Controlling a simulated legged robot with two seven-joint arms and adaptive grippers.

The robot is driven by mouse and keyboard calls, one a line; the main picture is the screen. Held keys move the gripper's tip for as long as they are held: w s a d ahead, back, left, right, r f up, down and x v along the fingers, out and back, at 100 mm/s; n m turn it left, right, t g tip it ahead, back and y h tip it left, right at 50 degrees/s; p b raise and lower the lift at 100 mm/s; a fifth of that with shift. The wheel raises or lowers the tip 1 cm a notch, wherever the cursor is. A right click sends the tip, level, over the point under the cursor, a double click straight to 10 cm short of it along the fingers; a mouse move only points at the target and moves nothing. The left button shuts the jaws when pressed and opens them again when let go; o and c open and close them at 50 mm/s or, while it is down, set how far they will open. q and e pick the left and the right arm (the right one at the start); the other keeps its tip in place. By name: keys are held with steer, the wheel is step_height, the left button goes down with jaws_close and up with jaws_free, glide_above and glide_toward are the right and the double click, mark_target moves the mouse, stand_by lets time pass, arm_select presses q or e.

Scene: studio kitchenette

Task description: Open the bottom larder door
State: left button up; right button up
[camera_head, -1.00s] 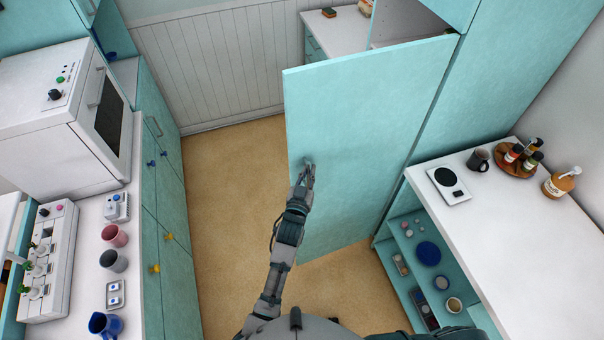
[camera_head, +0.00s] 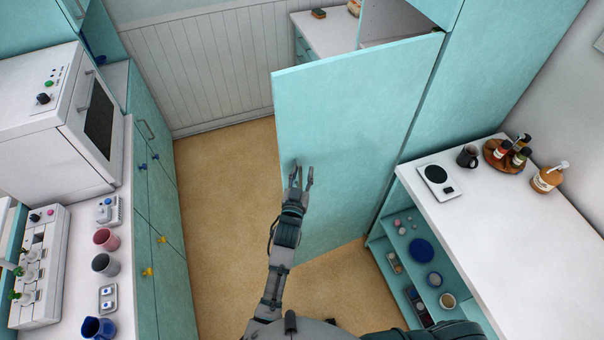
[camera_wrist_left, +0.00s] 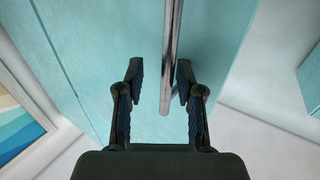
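The tall teal larder door (camera_head: 350,140) stands swung out into the room, its free edge at the left in the head view. My left gripper (camera_head: 301,176) is in front of the door near that edge. Its fingers are spread apart. In the left wrist view the open fingers (camera_wrist_left: 159,75) stand either side of a metal bar handle (camera_wrist_left: 171,50), with a visible gap on the left. The door's teal face (camera_wrist_left: 120,25) shows behind the bar. In the head view the handle is hidden by the gripper. My right gripper is not in view.
A white counter (camera_head: 530,215) with a scale (camera_head: 439,182), bottles and open shelves stands right. A counter with an oven (camera_head: 70,105), cups and a blue jug (camera_head: 98,328) stands left. Tan floor (camera_head: 228,200) lies clear between. Beadboard wall (camera_head: 200,65) is behind.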

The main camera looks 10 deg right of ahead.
arm_select(q)
steer(key=v, duration=1.2)
steer(key=shift+d, duration=0.1)
